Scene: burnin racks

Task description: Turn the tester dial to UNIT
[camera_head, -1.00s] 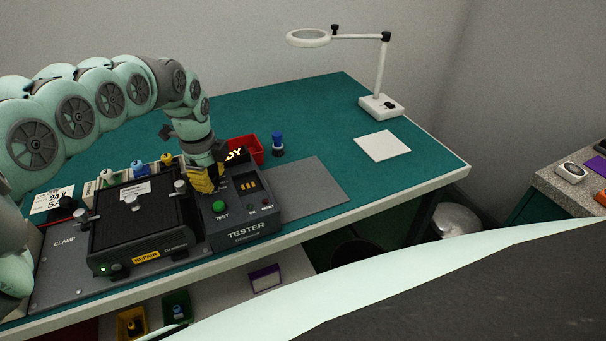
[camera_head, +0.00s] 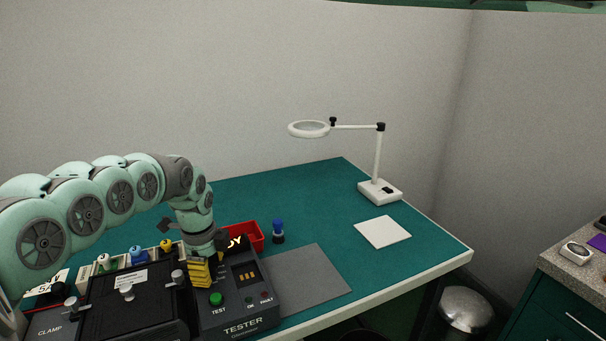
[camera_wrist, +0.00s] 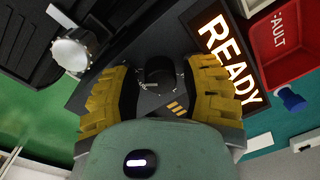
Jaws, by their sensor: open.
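The tester (camera_head: 242,308) is a dark box on the bench with a green TEST button (camera_head: 215,299). Its lit display reads READY (camera_wrist: 227,62) in the wrist view. The black round dial (camera_wrist: 160,72) lies between the yellow fingers of my gripper (camera_wrist: 158,88) in the wrist view. The fingers are apart, one on each side of the dial; I cannot tell whether they touch it. In the head view my gripper (camera_head: 201,274) points down over the tester's left part and hides the dial. The dial's setting and the UNIT label cannot be read.
The dark clamp fixture (camera_head: 135,305) with silver knobs stands left of the tester. A red bin (camera_head: 248,235) and a blue-topped item (camera_head: 278,230) stand behind it. A grey mat (camera_head: 308,282), white pad (camera_head: 383,232) and magnifier lamp (camera_head: 380,190) are to the right.

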